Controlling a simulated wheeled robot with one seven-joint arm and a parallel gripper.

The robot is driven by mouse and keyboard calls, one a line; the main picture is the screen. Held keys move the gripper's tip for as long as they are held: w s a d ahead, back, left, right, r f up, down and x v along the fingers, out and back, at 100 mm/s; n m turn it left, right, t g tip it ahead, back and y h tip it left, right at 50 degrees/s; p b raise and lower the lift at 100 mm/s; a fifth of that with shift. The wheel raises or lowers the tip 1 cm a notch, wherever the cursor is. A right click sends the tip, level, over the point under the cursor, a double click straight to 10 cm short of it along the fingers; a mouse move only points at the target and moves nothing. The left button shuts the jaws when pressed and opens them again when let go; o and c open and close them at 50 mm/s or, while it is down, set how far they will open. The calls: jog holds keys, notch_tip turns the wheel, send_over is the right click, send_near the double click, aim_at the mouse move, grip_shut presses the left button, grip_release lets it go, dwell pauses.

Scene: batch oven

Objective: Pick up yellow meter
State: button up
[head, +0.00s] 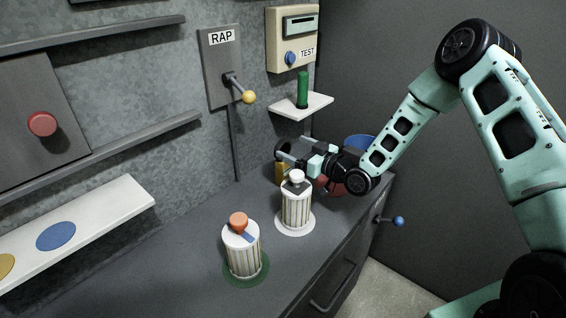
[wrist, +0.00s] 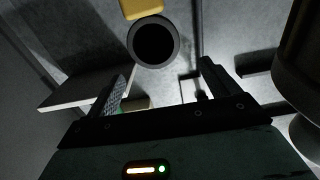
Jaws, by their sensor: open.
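The yellow meter (head: 281,172) stands at the back of the counter by the wall, partly hidden behind my gripper and a white ribbed canister. A grey round piece with a dark face shows just above it; I cannot tell whether it belongs to the meter. In the wrist view a yellow block (wrist: 141,8) is cut off by the top edge, touching a dark-faced ring (wrist: 153,43) in the picture. My gripper (head: 300,149) is low over the back of the counter, close to the meter. In the wrist view its fingers (wrist: 165,80) are apart, with no held thing visible.
Two ribbed canisters, one with a white knob (head: 296,209) and one with an orange knob (head: 243,256), stand in front. A red object (head: 330,187) and a blue one (head: 361,142) are behind my arm. A shelf (head: 290,109) holds a green cylinder (head: 302,90).

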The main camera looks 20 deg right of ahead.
aim_at(285, 143)
jog(key=shift+p+x, duration=1.2)
jog(key=shift+x, duration=1.5)
jog(key=shift+d+f, duration=0.1)
jog(key=shift+f, duration=0.05)
jog(key=c, duration=1.4)
jog(key=shift+c, duration=0.2)
